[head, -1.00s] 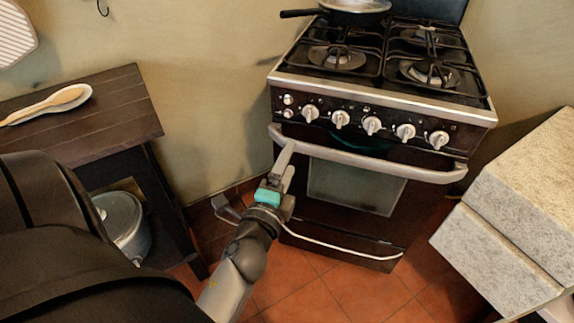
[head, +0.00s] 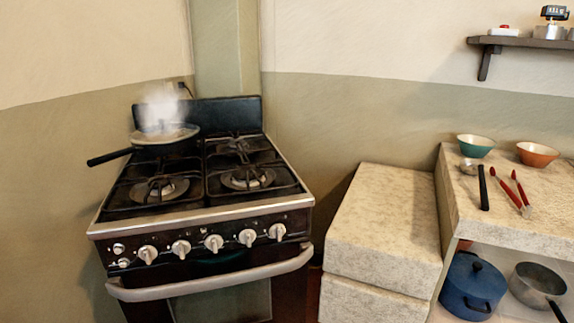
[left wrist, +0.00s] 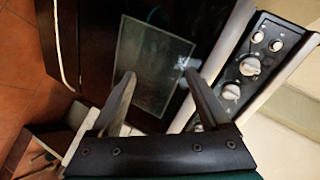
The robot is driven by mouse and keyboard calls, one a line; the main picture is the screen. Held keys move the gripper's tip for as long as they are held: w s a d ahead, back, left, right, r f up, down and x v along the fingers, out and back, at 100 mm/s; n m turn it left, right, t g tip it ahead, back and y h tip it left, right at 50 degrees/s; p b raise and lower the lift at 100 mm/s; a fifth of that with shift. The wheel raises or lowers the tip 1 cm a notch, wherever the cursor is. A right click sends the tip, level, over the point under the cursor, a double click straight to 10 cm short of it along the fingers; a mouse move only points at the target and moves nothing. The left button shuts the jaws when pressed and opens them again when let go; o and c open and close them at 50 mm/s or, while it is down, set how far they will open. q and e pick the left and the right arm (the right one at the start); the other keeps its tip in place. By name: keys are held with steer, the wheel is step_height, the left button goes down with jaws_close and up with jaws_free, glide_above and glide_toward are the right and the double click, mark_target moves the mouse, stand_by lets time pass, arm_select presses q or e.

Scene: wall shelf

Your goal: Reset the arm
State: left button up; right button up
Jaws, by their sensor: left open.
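My left gripper (left wrist: 160,88) shows in the left wrist view with its two fingers apart and nothing between them. It is in front of the dark oven door, whose glass window (left wrist: 150,62) lies behind the fingers. The stove's knobs (left wrist: 240,75) are to the right of the fingers in that view. In the head view the stove (head: 205,218) stands at the left, with its oven handle (head: 215,280) along the front. Neither gripper shows in the head view.
A lidded pan (head: 165,135) steams on the back left burner. A stone block (head: 385,220) stands right of the stove. The counter (head: 540,225) holds bowls (head: 475,146) and utensils (head: 512,190). A blue pot (head: 473,287) sits below. A wall shelf (head: 520,41) is at upper right.

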arm_select(q)
steer(key=s+d+f+n+g+h, duration=0.25)
steer(key=s+f+n+g, duration=0.2)
steer(key=s+f, duration=0.7)
steer(key=s+d+f+n+g+h, duration=0.1)
steer(key=s+d+f+n+g, duration=0.2)
steer(key=s+f+g, duration=0.75)
steer(key=s+r+t+p, duration=0.3)
steer(key=s+r+p, duration=0.75)
steer(key=p, duration=1.15)
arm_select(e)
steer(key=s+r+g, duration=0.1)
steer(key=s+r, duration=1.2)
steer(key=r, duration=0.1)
arm_select(q)
steer(key=f+b, duration=0.4)
steer(key=b, duration=0.1)
steer(key=shift+s+a+f, duration=0.15)
steer(key=shift+s+f, duration=0.25)
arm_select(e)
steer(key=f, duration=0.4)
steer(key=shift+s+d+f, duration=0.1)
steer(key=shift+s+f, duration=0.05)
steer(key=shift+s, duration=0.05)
